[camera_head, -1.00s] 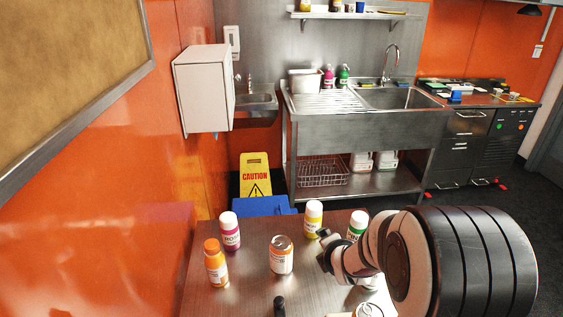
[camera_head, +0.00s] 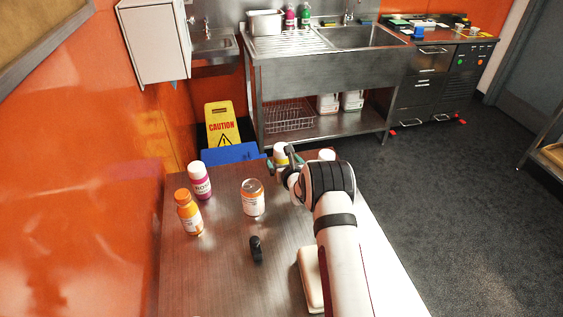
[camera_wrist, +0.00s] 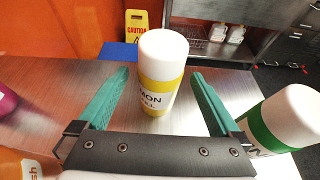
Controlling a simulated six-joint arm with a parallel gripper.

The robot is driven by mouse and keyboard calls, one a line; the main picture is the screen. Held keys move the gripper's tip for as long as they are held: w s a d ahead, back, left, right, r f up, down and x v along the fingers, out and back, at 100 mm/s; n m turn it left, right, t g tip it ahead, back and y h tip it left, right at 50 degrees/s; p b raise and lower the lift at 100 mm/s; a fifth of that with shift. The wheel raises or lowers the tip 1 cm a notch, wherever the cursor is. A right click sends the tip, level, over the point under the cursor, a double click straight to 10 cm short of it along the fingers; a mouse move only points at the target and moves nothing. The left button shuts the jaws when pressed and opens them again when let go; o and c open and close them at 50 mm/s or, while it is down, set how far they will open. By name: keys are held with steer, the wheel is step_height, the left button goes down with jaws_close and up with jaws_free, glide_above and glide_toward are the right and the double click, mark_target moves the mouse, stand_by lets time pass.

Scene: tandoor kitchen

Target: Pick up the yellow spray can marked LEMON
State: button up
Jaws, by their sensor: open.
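The yellow spray can (camera_wrist: 160,92) with a white cap stands upright on the steel table in the wrist view. Its label reads "MON", with the first letters turned out of sight. My gripper (camera_wrist: 163,88) is open, with one green finger on each side of the can and visible gaps to both. In the head view the can's white cap (camera_head: 280,149) shows at the far end of the table, and my gripper and arm hide most of its body.
A green-labelled bottle (camera_wrist: 285,118) stands close to the right finger. The table (camera_head: 215,265) also holds a pink bottle (camera_head: 200,183), an orange bottle (camera_head: 188,214), an orange-and-white can (camera_head: 252,199) and a small black object (camera_head: 256,248). The table's near middle is mostly clear.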

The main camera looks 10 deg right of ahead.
steer(key=x, duration=0.2)
steer(key=shift+w+f, duration=0.15)
steer(key=shift+w, duration=0.1)
jaws_close()
steer(key=shift+r, duration=0.2)
